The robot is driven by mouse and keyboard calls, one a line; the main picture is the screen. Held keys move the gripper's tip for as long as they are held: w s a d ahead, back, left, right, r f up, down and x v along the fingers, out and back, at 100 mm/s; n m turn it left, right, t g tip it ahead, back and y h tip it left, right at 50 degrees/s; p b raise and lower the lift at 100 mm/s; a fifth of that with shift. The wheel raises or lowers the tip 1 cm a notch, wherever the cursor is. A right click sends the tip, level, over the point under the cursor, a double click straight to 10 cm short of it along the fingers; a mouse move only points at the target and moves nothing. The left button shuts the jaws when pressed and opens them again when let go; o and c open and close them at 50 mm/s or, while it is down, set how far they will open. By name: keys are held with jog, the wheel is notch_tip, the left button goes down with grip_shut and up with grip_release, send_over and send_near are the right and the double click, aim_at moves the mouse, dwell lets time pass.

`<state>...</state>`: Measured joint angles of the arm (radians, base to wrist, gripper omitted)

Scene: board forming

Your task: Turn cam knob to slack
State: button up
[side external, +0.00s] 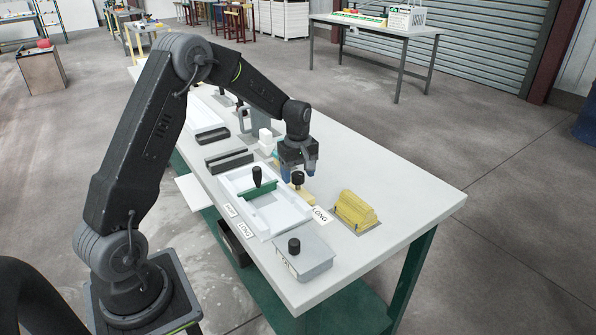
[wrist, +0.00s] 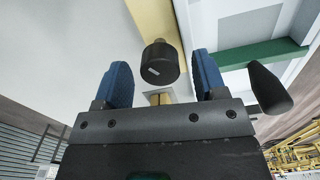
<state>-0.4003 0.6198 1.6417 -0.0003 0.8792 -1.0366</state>
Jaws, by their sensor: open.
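A black round knob with a small white mark (wrist: 160,62) shows in the wrist view, ahead of and between my blue fingertips. I cannot tell from these views whether the fingertips reach down around the knob.
A tall black handle (side external: 257,176) on a green bar (side external: 261,191) stands in the white frame (side external: 285,221), close to my gripper. A grey box (side external: 304,262) with another black knob (side external: 293,246) is at the front. A yellow block (side external: 356,209) stands right; the table's right side is clear.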

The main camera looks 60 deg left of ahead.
aim_at(298, 174)
jog(key=shift+r, duration=0.1)
notch_tip(298, 174, up, 14)
dwell(0.4)
jog(key=shift+f, duration=0.2)
